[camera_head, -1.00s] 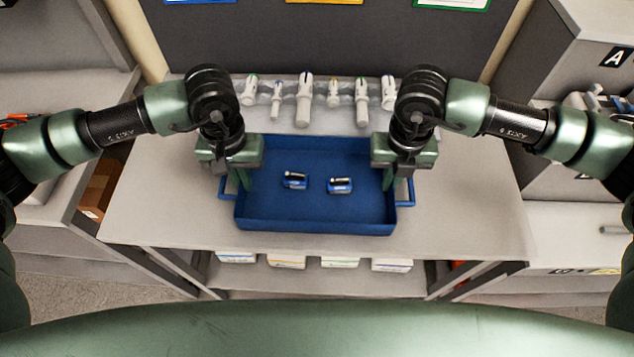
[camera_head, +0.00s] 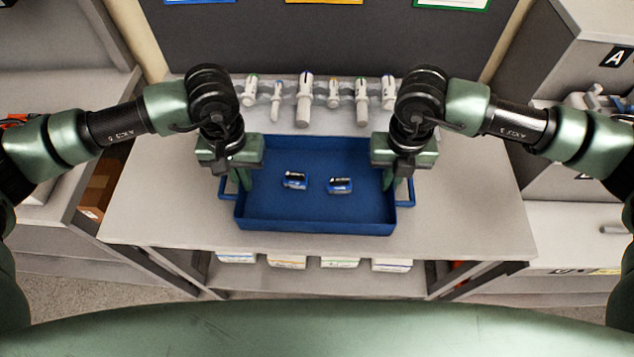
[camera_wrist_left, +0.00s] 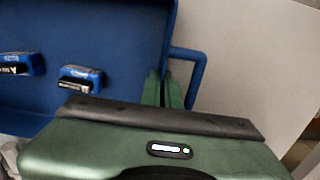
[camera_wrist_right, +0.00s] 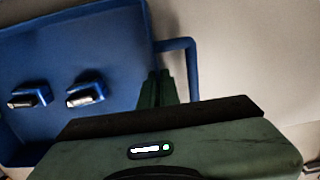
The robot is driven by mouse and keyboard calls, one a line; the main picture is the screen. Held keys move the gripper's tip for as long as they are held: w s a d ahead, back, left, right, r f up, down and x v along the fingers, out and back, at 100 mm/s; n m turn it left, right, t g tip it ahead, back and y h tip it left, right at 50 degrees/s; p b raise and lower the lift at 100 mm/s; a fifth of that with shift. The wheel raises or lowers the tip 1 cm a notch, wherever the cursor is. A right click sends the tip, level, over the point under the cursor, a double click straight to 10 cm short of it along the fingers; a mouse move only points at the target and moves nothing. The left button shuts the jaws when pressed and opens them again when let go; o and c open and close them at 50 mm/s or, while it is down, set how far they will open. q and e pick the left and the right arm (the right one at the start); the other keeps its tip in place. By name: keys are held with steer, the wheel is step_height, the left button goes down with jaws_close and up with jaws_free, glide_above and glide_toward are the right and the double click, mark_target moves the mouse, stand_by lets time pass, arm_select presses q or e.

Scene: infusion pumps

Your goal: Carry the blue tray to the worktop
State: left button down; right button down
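The blue tray (camera_head: 316,214) sits level above the pale grey surface in the head view, with two small blue-and-black items (camera_head: 295,180) (camera_head: 340,185) in it. I cannot tell whether its base touches the surface. My left gripper (camera_head: 236,182) is at the tray's left side. In the left wrist view its fingers (camera_wrist_left: 162,90) are close together on the side wall, inside the handle loop (camera_wrist_left: 196,75). My right gripper (camera_head: 396,184) is at the right side. In the right wrist view its fingers (camera_wrist_right: 157,90) are likewise close together on the wall beside the other handle (camera_wrist_right: 191,70).
The tray is over a pale grey table (camera_head: 470,205). Several white pump-like devices (camera_head: 304,100) stand in a row behind it against a dark panel (camera_head: 330,45). Grey shelving stands at left (camera_head: 60,90) and right (camera_head: 570,225). Boxes (camera_head: 287,262) lie on a shelf below.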

arm_select(q)
steer(key=shift+r, duration=0.15)
arm_select(e)
steer(key=shift+r, duration=0.1)
